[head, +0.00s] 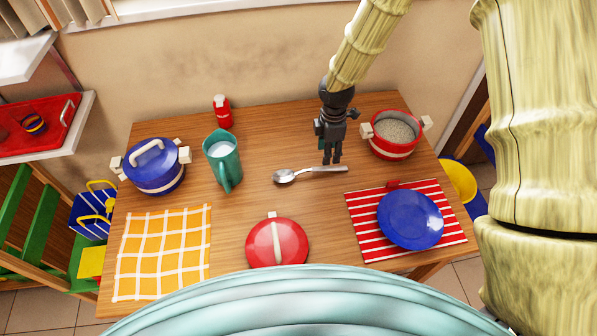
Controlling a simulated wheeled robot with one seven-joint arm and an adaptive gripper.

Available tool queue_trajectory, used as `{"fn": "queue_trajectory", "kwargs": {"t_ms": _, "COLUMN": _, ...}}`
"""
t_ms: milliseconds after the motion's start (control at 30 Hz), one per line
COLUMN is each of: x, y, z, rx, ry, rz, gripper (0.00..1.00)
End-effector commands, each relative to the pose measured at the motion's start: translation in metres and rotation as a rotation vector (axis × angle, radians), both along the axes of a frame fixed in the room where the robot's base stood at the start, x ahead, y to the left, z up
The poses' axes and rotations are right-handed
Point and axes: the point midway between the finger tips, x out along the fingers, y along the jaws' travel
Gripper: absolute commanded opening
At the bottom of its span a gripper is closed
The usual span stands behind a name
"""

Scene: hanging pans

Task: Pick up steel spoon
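The steel spoon (284,176) lies on the wooden table near its middle, with its bowl to the left and its handle running right. My gripper (332,161) points down over the table, with its fingertips close to the handle, just behind it in the picture. Two dark fingers show with a narrow gap between them, and nothing is seen held. I cannot tell the exact height of the fingertips or whether they touch the handle.
A red pot (394,135) stands close right of my gripper. A green pitcher (223,160) and blue pot (154,166) are left. A yellow checked cloth (163,252) lies front left.

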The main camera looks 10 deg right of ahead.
Motion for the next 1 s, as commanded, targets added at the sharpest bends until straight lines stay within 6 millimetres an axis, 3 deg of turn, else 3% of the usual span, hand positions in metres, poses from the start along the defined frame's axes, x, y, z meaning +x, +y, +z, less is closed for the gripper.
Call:
{"fn": "queue_trajectory", "kwargs": {"t_ms": 200, "x": 0.000, "y": 0.001, "z": -0.024, "rx": 0.000, "ry": 0.001, "rz": 0.000, "gripper": 0.43}}
{"fn": "queue_trajectory", "kwargs": {"t_ms": 567, "x": 0.001, "y": -0.001, "z": -0.040, "rx": 0.001, "ry": 0.000, "rz": -0.005, "gripper": 0.43}}
{"fn": "queue_trajectory", "kwargs": {"t_ms": 1000, "x": 0.006, "y": 0.001, "z": -0.078, "rx": 0.001, "ry": 0.001, "rz": -0.006, "gripper": 0.43}}
